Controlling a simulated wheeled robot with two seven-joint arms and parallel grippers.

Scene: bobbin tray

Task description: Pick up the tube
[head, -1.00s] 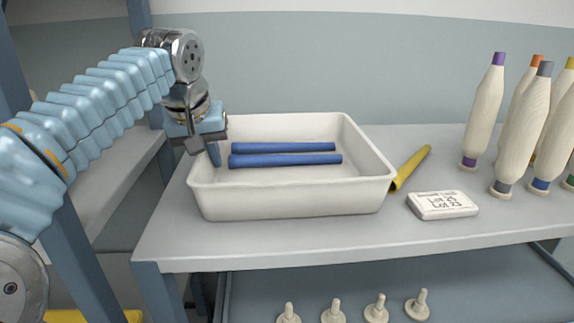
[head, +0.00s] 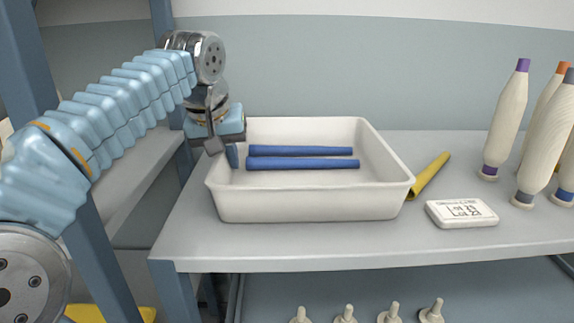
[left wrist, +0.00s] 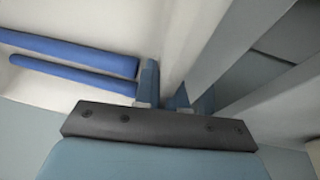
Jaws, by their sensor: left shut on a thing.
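Two blue tubes, a rear one (head: 300,150) and a front one (head: 303,164), lie side by side in a cream tray (head: 310,206). They also show in the left wrist view, the upper (left wrist: 70,52) and the lower (left wrist: 72,76). A yellow tube (head: 429,176) lies on the table right of the tray. My left gripper (head: 225,155) is at the tray's left end. In the wrist view its fingers (left wrist: 165,88) sit on either side of the tray wall, shut on it. The blue tubes end beside the inner finger, not between the fingers. My right gripper is out of view.
A white label block (head: 462,213) marked with lot numbers lies on the table (head: 330,245) at the right. Several wooden bobbins (head: 505,120) stand behind it. Small pegs (head: 345,315) show on a lower shelf. A blue-grey post (head: 75,170) stands at left.

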